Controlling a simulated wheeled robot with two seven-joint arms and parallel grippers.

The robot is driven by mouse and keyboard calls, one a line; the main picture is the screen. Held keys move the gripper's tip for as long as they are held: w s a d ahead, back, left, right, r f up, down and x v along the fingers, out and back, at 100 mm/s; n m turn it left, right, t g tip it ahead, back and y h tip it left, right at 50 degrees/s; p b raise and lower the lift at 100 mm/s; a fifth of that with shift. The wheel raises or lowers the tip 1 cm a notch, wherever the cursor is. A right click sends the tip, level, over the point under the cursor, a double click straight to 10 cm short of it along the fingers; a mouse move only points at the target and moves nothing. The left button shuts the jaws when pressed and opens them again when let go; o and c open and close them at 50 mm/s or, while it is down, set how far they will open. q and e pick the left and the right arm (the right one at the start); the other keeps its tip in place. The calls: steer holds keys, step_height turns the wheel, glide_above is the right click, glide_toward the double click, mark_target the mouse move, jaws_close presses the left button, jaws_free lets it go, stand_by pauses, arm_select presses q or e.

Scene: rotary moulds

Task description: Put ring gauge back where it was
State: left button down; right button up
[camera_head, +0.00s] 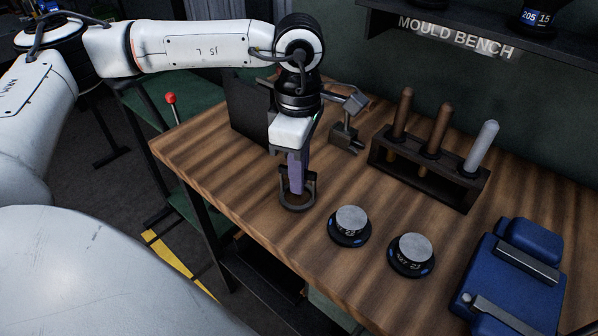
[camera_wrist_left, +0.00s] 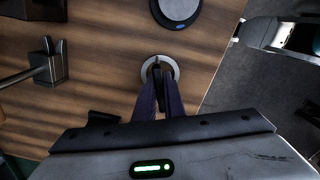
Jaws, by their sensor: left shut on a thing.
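The ring gauge appears as a small ring (camera_head: 297,207) at the left front part of the wooden bench, directly under my left gripper (camera_head: 297,190). In the left wrist view it is a pale ring (camera_wrist_left: 175,70) just beyond the fingertips of my left gripper (camera_wrist_left: 160,88). The purple-grey fingers point down and are shut on the ring gauge, with dark tips over its near side and centre. I cannot tell whether the ring touches the bench top. My right gripper is not in view.
Two dark round pieces with silver tops (camera_head: 350,220) (camera_head: 410,252) stand right of the ring. A rack with several handled tools (camera_head: 430,165) and a small metal clamp (camera_head: 346,135) stand behind. A blue case (camera_head: 515,275) lies at the right.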

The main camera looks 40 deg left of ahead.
arm_select(q)
steer(key=shift+f, duration=0.1)
steer(key=c, duration=2.3)
jaws_free()
steer(key=shift+f, duration=0.1)
steer(key=o, duration=0.5)
steer(key=shift+c, duration=0.2)
step_height(320, 180, up, 12)
steer(key=shift+r+b, duration=0.25)
steer(key=shift+b, duration=0.05)
steer(key=shift+d, duration=0.1)
